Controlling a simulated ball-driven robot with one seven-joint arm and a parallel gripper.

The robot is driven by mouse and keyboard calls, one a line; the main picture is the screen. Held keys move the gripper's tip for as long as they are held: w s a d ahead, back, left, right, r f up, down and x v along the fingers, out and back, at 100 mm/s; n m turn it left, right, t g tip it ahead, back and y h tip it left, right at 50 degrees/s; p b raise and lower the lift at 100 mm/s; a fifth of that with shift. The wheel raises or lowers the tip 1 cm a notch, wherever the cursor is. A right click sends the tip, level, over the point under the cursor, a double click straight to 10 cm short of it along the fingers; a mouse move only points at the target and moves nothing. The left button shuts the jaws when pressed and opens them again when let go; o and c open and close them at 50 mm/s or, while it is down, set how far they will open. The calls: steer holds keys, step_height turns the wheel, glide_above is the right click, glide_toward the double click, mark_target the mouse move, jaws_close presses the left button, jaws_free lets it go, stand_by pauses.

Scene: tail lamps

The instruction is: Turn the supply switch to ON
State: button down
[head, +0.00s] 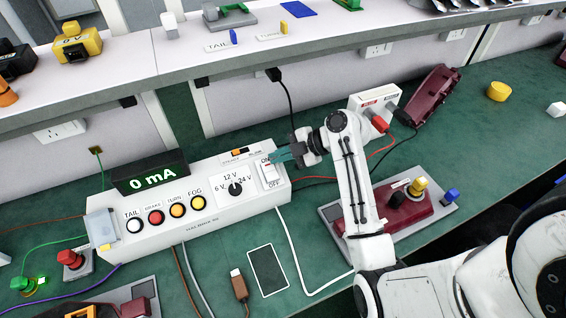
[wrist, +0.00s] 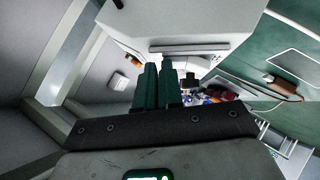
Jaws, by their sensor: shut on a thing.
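The supply switch (head: 268,173) is a white rocker marked ON above and OFF below, at the right end of the white tester box (head: 215,215). My gripper (head: 278,156) reaches it from the upper right, with its teal fingertips at the ON end. In the wrist view the fingers (wrist: 165,72) are close together against the pale box. My gripper is shut on the switch, but the fingers partly hide it and its exact tilt is unclear. The display (head: 151,175) on the box reads 0 mA.
The box also bears a voltage knob (head: 235,188) and several round lamp buttons. A white socket block (head: 375,105) with a red plug stands behind my arm. A dark red lamp on a tray (head: 400,215) lies right of it. A shelf (head: 300,45) overhangs the back.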

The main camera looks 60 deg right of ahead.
steer(key=shift+f, duration=0.4)
